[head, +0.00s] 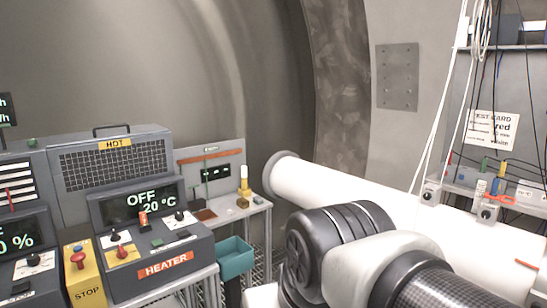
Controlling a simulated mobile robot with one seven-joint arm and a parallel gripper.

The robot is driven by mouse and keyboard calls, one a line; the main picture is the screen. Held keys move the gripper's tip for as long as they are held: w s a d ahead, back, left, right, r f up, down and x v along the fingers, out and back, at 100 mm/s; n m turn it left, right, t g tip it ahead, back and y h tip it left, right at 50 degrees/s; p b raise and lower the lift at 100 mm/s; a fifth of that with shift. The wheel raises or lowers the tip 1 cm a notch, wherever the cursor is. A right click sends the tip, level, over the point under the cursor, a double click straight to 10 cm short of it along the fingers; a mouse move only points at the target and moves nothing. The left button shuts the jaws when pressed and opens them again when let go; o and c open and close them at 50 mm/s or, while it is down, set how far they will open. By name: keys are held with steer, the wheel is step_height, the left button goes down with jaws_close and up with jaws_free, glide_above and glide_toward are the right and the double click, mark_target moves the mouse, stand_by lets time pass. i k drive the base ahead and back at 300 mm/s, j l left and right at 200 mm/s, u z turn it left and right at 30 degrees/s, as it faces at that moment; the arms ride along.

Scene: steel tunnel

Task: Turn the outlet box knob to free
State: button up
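No box is readably labelled as the outlet box. Two small light grey boxes with dark knobs are at the right in the head view, one (431,194) by the hanging white cords and one (488,211) further right below a red-handled item. They are too small to read any knob setting. My arm's dark joint and white link cross the lower middle of the view. My gripper is not in view, so its state and its distance from the knobs are not shown.
A large white cylinder (330,188) runs behind my arm towards the right. The heater console (165,266), reading OFF and 20 °C, stands at the left beside a yellow STOP box (84,276). A teal bin (235,257) hangs near a small bench. White cords (436,110) hang at the right.

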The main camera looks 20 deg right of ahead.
mark_target(485, 214)
steer(key=z, duration=0.45)
steer(key=l+z, duration=0.15)
steer(key=z, duration=0.25)
steer(key=i+z, duration=0.1)
steer(key=z, duration=0.75)
steer(key=i+l, duration=0.1)
steer(key=i, duration=0.25)
steer(key=i+l+z, duration=0.15)
steer(key=i, duration=0.2)
